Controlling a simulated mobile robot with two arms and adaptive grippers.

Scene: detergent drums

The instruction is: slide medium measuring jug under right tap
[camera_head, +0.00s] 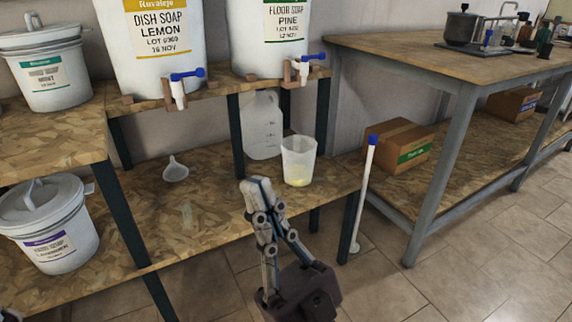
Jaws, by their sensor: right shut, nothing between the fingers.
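The measuring jug (298,161) is translucent, with a little yellow liquid at its bottom. It stands upright on the lower shelf, roughly below the right tap (302,68), which has a blue lever and sits on the floor soap pine drum (270,35). My right gripper (256,190) is shut and empty, in front and to the left of the jug, with a visible gap between them in the picture. The left tap (180,88), also blue-levered, is on the dish soap lemon drum (150,40).
A larger translucent jug (262,125) stands behind the measuring jug. A white funnel (175,170) lies on the lower shelf (200,215) to the left. Dark shelf legs and a white blue-topped stick (365,185) stand nearby. White lidded buckets are at the left.

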